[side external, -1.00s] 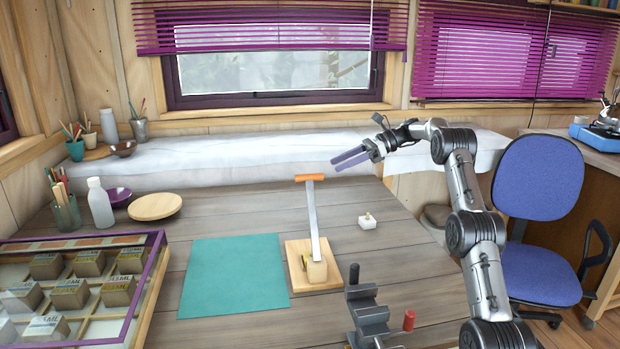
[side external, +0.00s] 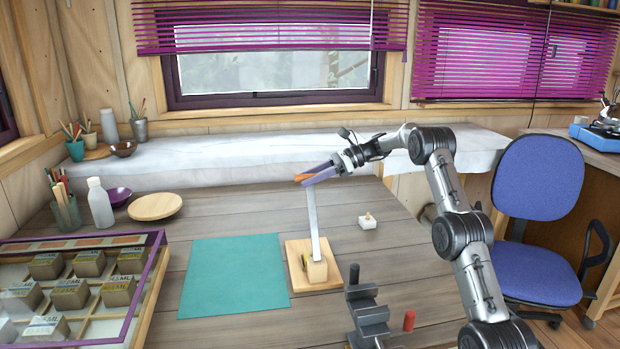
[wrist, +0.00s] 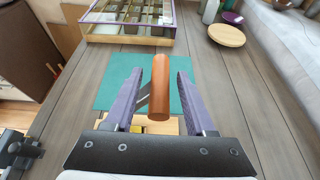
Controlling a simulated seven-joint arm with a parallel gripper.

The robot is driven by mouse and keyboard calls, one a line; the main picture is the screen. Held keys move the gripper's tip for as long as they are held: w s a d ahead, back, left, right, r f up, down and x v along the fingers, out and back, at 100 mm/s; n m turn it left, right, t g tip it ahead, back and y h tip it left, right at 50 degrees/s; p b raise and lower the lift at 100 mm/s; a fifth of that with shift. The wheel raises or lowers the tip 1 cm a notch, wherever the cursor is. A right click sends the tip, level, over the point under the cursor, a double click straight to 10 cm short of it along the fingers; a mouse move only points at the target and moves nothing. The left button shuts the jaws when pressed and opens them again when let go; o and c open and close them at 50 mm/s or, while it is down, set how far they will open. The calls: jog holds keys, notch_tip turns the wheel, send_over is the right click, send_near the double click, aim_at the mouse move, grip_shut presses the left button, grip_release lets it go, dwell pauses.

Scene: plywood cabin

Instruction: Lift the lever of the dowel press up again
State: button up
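The dowel press stands on the table with its light wooden base (side external: 322,279) beside the teal mat. Its grey lever (side external: 314,225) stands up from the base, close to upright, with an orange handle (side external: 302,178) across the top. My gripper (side external: 307,176) is at the handle. In the wrist view the handle (wrist: 160,88) lies lengthwise between the two purple fingers of my gripper (wrist: 156,90), with a gap on each side. The fingers are open. The base is mostly hidden behind my gripper in the wrist view.
A teal mat (side external: 234,276) lies left of the press. A small white block (side external: 368,222) is to the right. A glass-topped case (side external: 75,285) is at the left.

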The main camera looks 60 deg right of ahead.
grip_shut()
dwell(1.2)
